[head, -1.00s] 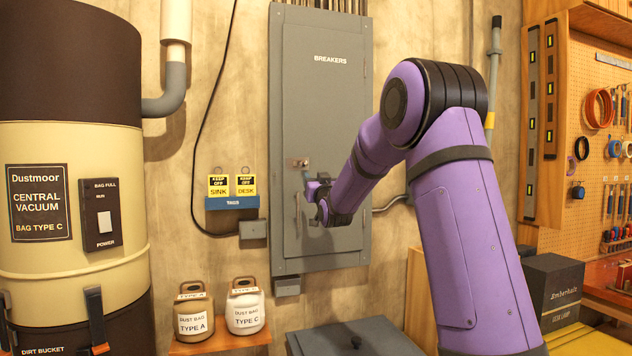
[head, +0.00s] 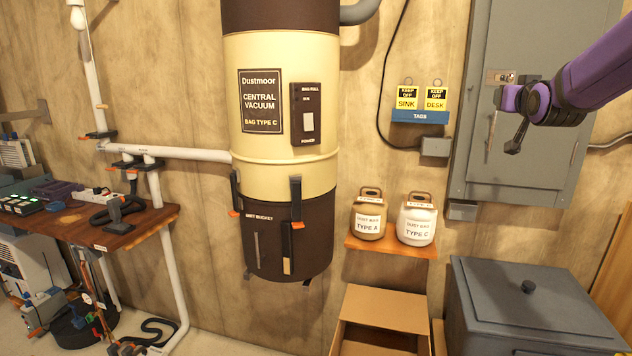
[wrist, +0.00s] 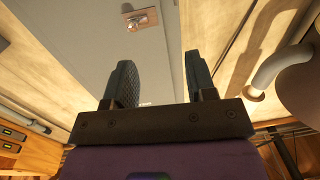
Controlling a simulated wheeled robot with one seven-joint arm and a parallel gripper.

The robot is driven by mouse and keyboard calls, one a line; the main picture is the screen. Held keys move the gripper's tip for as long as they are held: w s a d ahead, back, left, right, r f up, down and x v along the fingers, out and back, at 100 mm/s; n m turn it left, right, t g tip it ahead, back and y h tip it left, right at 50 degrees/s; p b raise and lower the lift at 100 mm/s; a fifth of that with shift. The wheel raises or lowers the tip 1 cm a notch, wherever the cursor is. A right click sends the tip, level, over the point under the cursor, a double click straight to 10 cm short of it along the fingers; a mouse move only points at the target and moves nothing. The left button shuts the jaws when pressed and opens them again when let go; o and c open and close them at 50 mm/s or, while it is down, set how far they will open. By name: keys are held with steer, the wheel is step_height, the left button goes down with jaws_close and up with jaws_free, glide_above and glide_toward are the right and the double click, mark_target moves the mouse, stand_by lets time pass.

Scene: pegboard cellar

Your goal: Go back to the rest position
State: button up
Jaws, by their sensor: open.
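My gripper (head: 520,118) is at the right of the head view, in front of the grey breaker cabinet. In the wrist view its two fingers (wrist: 160,88) stand apart with nothing between them. The grey breaker cabinet (head: 535,60) has a closed door with a small metal latch plate (head: 503,77), which also shows in the wrist view (wrist: 142,20). My purple arm reaches in from the right edge of the head view and covers part of the cabinet door.
The central vacuum (head: 280,160) hangs on the wall. Below are an open cardboard box (head: 385,305) and a grey lidded bin (head: 530,310). A cluttered workbench (head: 120,235) is at left.

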steer(key=s+a+f+g+y, duration=0.1)
steer(key=s+a+f+g, duration=0.3)
steer(key=s, duration=0.9)
steer(key=s+a+f+n+g+y, duration=0.1)
steer(key=s+a+f+g, duration=0.3)
steer(key=s, duration=0.9)
steer(key=s+a+f+n+g+y, duration=0.1)
steer(key=s+a+f+g, duration=0.3)
steer(key=s, duration=0.9)
step_height(320, 180, down, 2)
steer(key=shift+s+a+y, duration=0.15)
steer(key=shift+a+y, duration=0.35)
steer(key=shift+a, duration=0.55)
